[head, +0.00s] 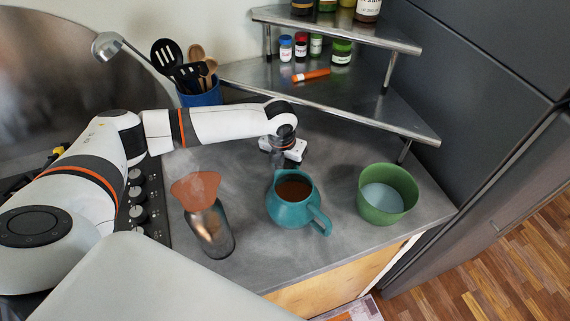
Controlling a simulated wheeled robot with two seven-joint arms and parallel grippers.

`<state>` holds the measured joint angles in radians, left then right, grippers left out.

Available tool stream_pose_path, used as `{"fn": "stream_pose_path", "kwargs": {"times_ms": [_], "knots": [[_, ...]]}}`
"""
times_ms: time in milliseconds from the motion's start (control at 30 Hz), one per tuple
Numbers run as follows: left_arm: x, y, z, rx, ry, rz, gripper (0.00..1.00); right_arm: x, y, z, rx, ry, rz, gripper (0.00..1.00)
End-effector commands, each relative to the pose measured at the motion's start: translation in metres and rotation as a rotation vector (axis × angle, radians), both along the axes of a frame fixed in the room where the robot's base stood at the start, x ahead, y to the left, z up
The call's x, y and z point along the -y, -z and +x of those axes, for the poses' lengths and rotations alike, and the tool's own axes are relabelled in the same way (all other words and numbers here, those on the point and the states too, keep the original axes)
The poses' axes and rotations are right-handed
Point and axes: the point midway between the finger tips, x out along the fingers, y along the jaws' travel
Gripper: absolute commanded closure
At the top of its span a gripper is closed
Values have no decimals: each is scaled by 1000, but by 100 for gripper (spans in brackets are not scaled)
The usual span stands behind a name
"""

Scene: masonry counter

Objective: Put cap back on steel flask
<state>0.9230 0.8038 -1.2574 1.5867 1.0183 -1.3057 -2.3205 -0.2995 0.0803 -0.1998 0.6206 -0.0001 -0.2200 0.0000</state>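The steel flask (213,236) stands on the grey counter, left of centre, and looks brown-tinted and shiny. A salmon-coloured, funnel-shaped piece (195,188) sits at its top and hides the flask's mouth. I cannot make out a separate cap. My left arm reaches across behind the flask, and my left gripper (283,154) points down near the counter, behind the teal jug and to the right of the flask. Its fingertips are partly hidden, so I cannot tell whether it is open or holds anything. My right gripper is out of view.
A teal jug (291,212) with brown contents stands right of the flask. A green bowl (388,207) is near the right edge. A metal shelf (330,108) with jars stands behind. A blue utensil pot (203,96) is back left. Stove knobs (138,196) lie left.

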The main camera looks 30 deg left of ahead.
Motion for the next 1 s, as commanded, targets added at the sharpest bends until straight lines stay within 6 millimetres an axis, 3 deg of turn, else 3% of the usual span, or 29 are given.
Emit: {"fn": "stream_pose_path", "kwargs": {"times_ms": [367, 800, 1000], "knots": [[0, -8, 1, 1, 0, 0, 69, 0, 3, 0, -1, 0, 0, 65], [0, -87, 1, 4, 0, -1, 69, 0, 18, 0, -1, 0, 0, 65], [0, -100, 0, 0, 0, -1, 69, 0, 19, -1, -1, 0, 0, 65]]}}
